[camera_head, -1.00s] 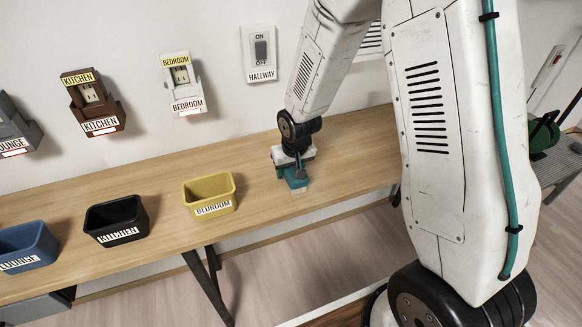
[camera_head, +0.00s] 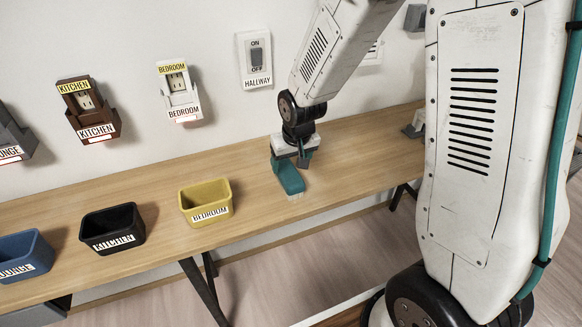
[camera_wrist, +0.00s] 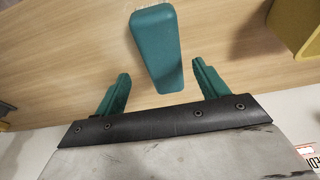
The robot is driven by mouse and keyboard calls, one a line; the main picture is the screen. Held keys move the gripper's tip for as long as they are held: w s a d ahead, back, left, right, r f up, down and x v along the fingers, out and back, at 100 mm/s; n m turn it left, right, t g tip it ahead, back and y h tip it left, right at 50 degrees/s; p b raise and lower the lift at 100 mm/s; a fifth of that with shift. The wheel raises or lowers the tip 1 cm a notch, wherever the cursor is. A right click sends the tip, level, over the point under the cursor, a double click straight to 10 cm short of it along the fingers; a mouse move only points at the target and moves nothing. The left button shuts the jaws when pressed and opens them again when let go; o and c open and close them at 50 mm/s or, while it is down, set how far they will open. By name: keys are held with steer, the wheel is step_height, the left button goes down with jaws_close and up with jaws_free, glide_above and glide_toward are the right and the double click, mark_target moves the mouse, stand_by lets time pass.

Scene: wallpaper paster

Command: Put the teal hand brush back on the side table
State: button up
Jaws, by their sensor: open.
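The teal hand brush (camera_head: 289,178) lies on the long wooden table (camera_head: 345,158), right of the yellow bin. A thin pale strip shows along its front lower edge. My gripper (camera_head: 298,157) is over the table at the brush's back end. In the wrist view, the teal fingers of my gripper (camera_wrist: 160,74) are spread wide. The narrow end of the brush (camera_wrist: 156,42) lies between and beyond the fingertips, with a gap on each side. Neither finger visibly touches it. I cannot tell whether this wooden table is the side table.
A yellow BEDROOM bin (camera_head: 206,203), a black KITCHEN bin (camera_head: 112,229) and a blue LOUNGE bin (camera_head: 22,257) stand along the table. Wall sockets and a HALLWAY switch (camera_head: 255,58) are above. A grey item (camera_head: 415,125) is at the table's right. Wood around the brush is bare.

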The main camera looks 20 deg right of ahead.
steer(key=s+d+r+g, duration=0.1)
steer(key=s+r, duration=0.9)
steer(key=s, duration=0.4)
steer(key=s+d+r+g, duration=0.1)
steer(key=s+d+r, duration=0.1)
steer(key=s+r, duration=0.9)
steer(key=s, duration=0.3)
